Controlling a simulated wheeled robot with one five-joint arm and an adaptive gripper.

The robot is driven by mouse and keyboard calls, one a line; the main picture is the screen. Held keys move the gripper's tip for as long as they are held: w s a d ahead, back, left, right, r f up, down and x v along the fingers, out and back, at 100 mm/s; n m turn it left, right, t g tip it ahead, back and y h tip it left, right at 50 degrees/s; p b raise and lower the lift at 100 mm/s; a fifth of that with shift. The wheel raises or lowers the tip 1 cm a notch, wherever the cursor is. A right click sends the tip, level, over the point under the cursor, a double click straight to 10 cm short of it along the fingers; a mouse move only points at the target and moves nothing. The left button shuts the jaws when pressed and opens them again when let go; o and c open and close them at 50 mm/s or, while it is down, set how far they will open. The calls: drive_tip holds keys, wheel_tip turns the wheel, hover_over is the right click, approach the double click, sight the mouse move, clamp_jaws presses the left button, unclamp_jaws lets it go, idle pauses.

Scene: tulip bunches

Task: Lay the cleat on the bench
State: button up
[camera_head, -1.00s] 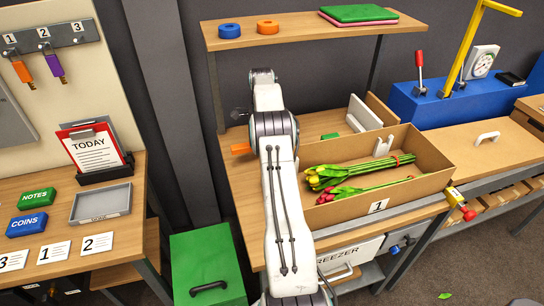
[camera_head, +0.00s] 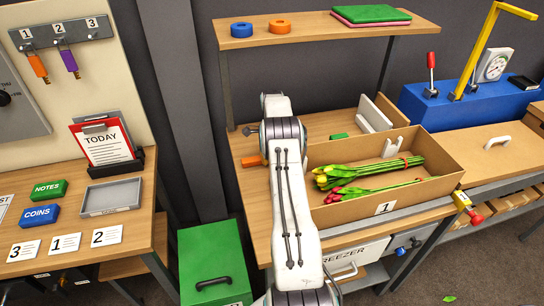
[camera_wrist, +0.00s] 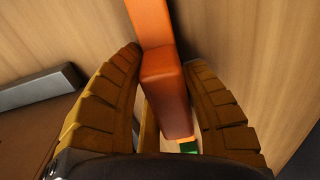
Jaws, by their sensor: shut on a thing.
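An orange piece (camera_wrist: 168,85), which I take to be the cleat, is between the two ribbed fingers of my gripper (camera_wrist: 165,62) in the wrist view. It has a thick block near the camera and a longer bar reaching away. My gripper is shut on it. In the head view an end of the orange piece (camera_head: 252,160) sticks out left of my arm, over the left part of the wooden bench (camera_head: 253,205). My arm hides the gripper itself there. I cannot tell whether the piece touches the bench.
A cardboard box (camera_head: 425,194) labelled 1, with tulip bunches (camera_head: 372,172) and white brackets, stands right of my arm. A shelf (camera_head: 290,32) with rings hangs above the bench. A small green thing (camera_head: 339,136) lies behind. Bare bench lies left of my arm.

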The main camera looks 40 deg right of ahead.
drive_tip(key=shift+f, duration=0.1)
drive_tip(key=o, duration=1.2)
drive_tip(key=shift+c, duration=0.2)
wheel_tip(320, 180, up, 12)
drive_tip(key=shift+s+a+r+b, duration=0.1)
drive_tip(key=shift+s+b, duration=0.05)
drive_tip(key=shift+b, duration=0.7)
drive_tip(key=shift+a+r, duration=0.25)
drive_tip(key=shift+r, duration=0.15)
drive_tip(key=s+a+r+n+t, duration=0.1)
drive_tip(key=s+a+r+n, duration=0.2)
drive_tip(key=a+r+n, duration=0.6)
drive_tip(key=s+a+r+n+t, duration=0.1)
drive_tip(key=s+a+r+n, duration=0.15)
drive_tip(key=a+r, duration=0.75)
drive_tip(key=s+a+f+n, duration=0.2)
drive_tip(key=s+a+n, duration=0.2)
drive_tip(key=s+a, duration=0.2)
drive_tip(key=s+a+f+n+t, duration=0.1)
drive_tip(key=s+a+f+n, duration=0.2)
drive_tip(key=s+a, duration=0.3)
drive_tip(key=s+a+f+n, duration=0.2)
drive_tip(key=s+a+n, duration=0.3)
drive_tip(key=s, duration=0.5)
drive_tip(key=shift+s+a+f+t, duration=0.2)
drive_tip(key=shift+a+f+t, duration=0.2)
drive_tip(key=shift+a, duration=0.1)
